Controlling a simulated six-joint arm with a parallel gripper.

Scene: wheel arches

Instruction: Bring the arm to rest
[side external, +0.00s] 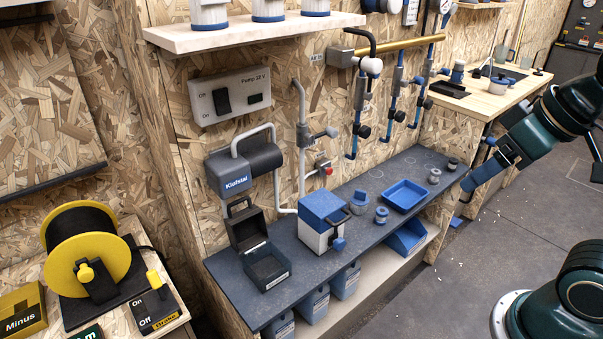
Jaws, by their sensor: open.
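My gripper (471,183) is at the right, at the end of my dark green arm. Its blue end points down and left, and it appears beside the right front part of the dark workbench (345,208), over or near the edge; the exact height cannot be told. It is open, and nothing shows in it. My arm comes in from the right edge of the picture.
A blue tray (404,196), a blue and white box (323,219), an open black case (262,256) and small grey-blue fittings (360,201) stand on the bench. A wall shelf (255,33) and pipes hang above. The floor (500,245) at right is mostly clear.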

